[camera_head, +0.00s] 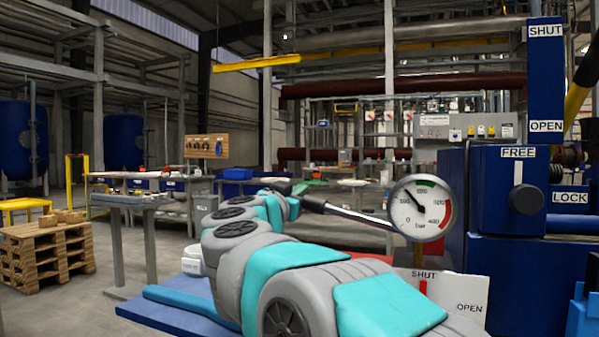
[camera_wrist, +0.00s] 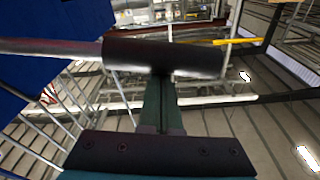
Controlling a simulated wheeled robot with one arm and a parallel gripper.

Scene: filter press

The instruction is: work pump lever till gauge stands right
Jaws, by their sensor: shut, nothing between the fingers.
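The pump lever has a black grip (camera_wrist: 165,58) and a bare metal shaft (camera_wrist: 50,47). In the head view the lever (camera_head: 352,214) slopes gently down to the right, toward the foot of the gauge. My gripper (camera_wrist: 161,80) is shut and empty, its dark green fingers together. Their tips meet the grip in the wrist view; I cannot tell whether they touch it. In the head view my gripper (camera_head: 299,190) is at the grip end, partly hidden by my wrist. The round gauge (camera_head: 421,208) has its needle pointing upper left, left of the green band at the top.
A blue press body (camera_head: 490,240) with FREE and LOCK marks stands right. A blue post (camera_head: 545,80) carries SHUT and OPEN labels. A white SHUT/OPEN plate (camera_head: 455,300) with a red mark sits low. A pallet (camera_head: 45,255) and benches stand left; open floor lies between.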

